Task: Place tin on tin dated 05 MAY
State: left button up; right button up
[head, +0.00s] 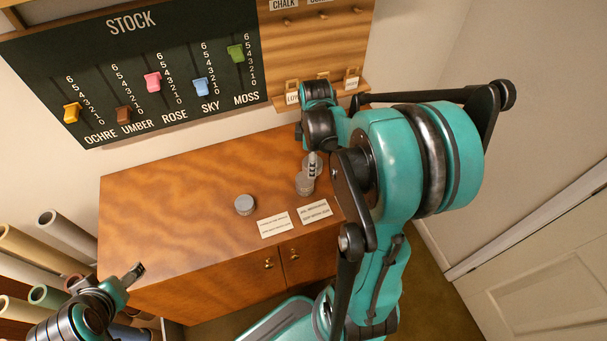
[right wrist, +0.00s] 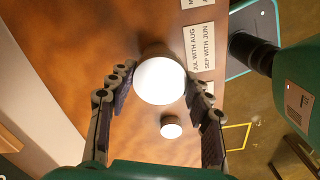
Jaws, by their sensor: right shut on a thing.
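My right gripper (right wrist: 158,98) is shut on a round tin (right wrist: 160,80) with a pale, brightly lit lid, its fingers on either side. In the head view, my right gripper (head: 312,166) is at grey tins (head: 304,184) near the cabinet's right part, and partly hides them. I cannot tell whether the held tin touches another tin below. Another grey tin (head: 244,204) stands apart to the left on the cabinet top; it also shows in the right wrist view (right wrist: 171,127). No date is readable on any tin. My left gripper (head: 136,272) is small at the lower left, away from the tins; its jaws are unclear.
Two note cards (head: 274,224) (head: 314,211) lie along the front edge of the wooden cabinet (head: 170,210). Paper rolls (head: 66,232) stand at the left. A STOCK board (head: 140,65) hangs behind. The cabinet's left half is clear.

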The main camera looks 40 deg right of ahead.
aim_at(305, 178)
jog(key=shift+w+a+f, duration=0.75)
jog(key=shift+w+f, duration=0.05)
jog(key=shift+f, duration=0.05)
notch_tip(305, 178, down, 3)
jog(key=shift+f+b, duration=0.2)
jog(key=shift+b, duration=0.75)
jog(key=shift+f, duration=0.2)
jog(key=shift+f, duration=0.15)
jog(key=o, duration=1.2)
